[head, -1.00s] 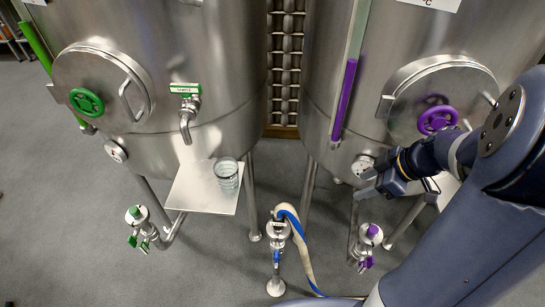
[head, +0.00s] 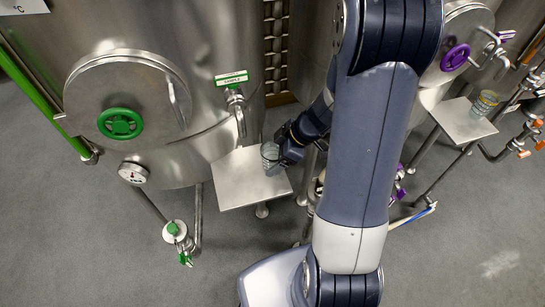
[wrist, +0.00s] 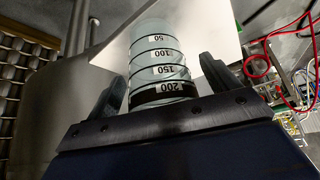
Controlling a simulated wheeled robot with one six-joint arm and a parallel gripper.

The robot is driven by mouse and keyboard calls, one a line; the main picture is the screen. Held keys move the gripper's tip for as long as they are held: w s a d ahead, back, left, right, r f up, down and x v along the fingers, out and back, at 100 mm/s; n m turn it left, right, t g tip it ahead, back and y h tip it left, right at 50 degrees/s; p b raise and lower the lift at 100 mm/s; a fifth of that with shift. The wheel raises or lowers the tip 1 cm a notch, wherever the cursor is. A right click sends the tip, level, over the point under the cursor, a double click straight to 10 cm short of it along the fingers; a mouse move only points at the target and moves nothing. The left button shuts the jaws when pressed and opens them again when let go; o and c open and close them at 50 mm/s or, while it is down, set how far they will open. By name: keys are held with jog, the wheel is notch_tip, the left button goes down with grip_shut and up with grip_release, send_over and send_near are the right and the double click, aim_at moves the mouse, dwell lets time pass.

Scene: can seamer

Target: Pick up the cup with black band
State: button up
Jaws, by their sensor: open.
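The cup with black band (wrist: 161,72) is clear, with dark rings, the numbers 50 to 200 and a wide black band near the end closest to my gripper. In the head view the cup (head: 269,153) is on the left metal shelf, near its right back edge. My gripper (wrist: 164,85) is open, with one finger on each side of the cup. I cannot tell whether the fingers touch it. In the head view my gripper (head: 281,155) is at the cup's right side and hides part of it.
The left shelf (head: 240,185) juts from a steel tank with a green-handled sample tap (head: 236,105) above it. Another clear cup with a yellowish band (head: 485,102) stands on the right shelf (head: 460,122). A red cable (wrist: 258,66) shows in the wrist view.

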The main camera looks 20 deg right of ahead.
jog(key=shift+w+a+f, duration=0.15)
jog(key=shift+a+f, duration=0.15)
jog(key=shift+f, duration=0.35)
jog(key=c, duration=1)
